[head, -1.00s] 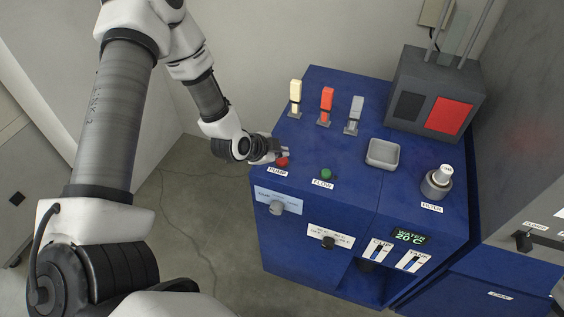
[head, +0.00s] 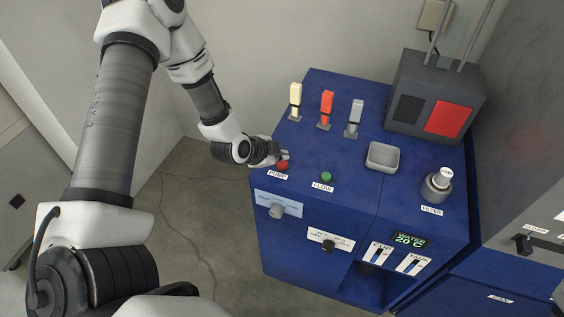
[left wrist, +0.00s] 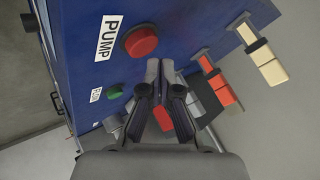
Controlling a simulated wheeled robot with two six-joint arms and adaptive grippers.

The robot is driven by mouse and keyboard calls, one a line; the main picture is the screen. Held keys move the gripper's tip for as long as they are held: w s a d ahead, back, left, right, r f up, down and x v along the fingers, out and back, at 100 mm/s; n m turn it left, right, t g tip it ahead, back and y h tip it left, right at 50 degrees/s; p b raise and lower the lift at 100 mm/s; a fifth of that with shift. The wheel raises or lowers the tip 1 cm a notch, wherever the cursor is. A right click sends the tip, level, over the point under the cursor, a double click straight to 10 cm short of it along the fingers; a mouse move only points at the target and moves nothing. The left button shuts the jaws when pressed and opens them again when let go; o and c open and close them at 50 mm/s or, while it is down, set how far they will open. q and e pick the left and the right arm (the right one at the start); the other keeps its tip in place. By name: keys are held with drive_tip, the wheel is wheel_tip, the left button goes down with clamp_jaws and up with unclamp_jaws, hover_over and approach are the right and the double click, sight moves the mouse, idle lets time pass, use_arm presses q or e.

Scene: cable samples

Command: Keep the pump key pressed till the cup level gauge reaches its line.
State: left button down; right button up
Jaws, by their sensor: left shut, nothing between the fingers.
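The red pump key (head: 282,165) sits at the left front of the blue machine's top, by its PUMP label (head: 278,176). It also shows in the left wrist view (left wrist: 141,41). My left gripper (head: 285,155) is shut and empty, its fingertips close behind the key. In the left wrist view my fingertips (left wrist: 159,66) appear right by the key's edge; I cannot tell if they touch it. The cup level gauge (head: 379,254) is on the front face, its level and line too small to read. My right gripper is not in view.
A grey tray (head: 382,157), a filter knob (head: 439,183) and a tank gauge (head: 411,263) are farther right.

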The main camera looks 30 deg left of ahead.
sight(281, 164)
use_arm(q)
drive_tip(key=shift+f, duration=0.45)
drive_tip(key=shift+f+b, duration=0.4)
idle(0.6)
idle(2.5)
drive_tip(key=shift+r+p, duration=0.85)
drive_tip(key=shift+p, duration=0.05)
wheel_tip(281, 164, up, 5)
drive_tip(key=p, duration=0.5)
drive_tip(key=shift+r, duration=0.1)
idle(2.2)
